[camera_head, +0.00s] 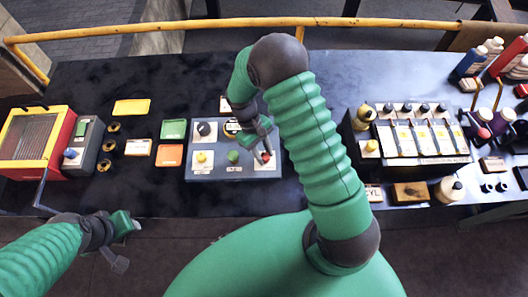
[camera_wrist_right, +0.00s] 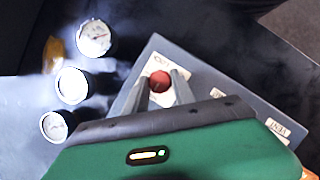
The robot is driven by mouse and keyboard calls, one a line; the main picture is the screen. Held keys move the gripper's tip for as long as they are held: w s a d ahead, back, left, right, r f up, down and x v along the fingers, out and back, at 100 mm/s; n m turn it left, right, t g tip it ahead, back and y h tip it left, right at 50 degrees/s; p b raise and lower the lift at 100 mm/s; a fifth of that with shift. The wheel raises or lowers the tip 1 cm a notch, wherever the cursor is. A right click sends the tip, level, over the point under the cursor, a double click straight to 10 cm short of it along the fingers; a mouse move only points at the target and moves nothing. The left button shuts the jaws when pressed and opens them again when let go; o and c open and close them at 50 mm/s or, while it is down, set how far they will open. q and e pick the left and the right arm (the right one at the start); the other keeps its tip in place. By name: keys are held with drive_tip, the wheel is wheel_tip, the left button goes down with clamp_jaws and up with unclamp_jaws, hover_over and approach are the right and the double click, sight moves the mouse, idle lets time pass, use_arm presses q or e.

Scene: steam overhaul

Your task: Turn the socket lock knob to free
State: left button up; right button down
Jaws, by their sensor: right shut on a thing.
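A grey control panel (camera_head: 218,172) lies on the dark bench, left of my right arm in the head view. It carries a black knob (camera_head: 204,129), a yellow knob (camera_head: 201,157), a green knob (camera_head: 233,156) and a red knob (camera_head: 266,157). My right gripper (camera_head: 264,153) reaches down to the red knob at the panel's right end. In the right wrist view the fingers (camera_wrist_right: 162,93) are shut with the red knob (camera_wrist_right: 160,79) between their tips. The label beside it is too small to read surely. My left gripper (camera_head: 130,226) hangs before the bench's front edge; its jaw opening is unclear.
Three round white-faced gauges (camera_wrist_right: 72,85) stand beside the panel in the wrist view. A switch bank (camera_head: 420,138) stands right of my arm. A red and yellow box (camera_head: 35,138) is at far left. A yellow rail (camera_head: 220,22) runs behind the bench.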

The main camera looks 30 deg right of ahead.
drive_tip(key=shift+w, duration=0.25)
idle(0.3)
drive_tip(key=c, duration=1.4)
unclamp_jaws()
drive_tip(key=o, duration=0.3)
drive_tip(key=shift+o, duration=0.2)
drive_tip(key=b+v, duration=0.2)
drive_tip(key=v, duration=1.4)
drive_tip(key=shift+w+r, duration=0.15)
drive_tip(key=shift+r, duration=0.15)
drive_tip(key=shift+a, duration=0.1)
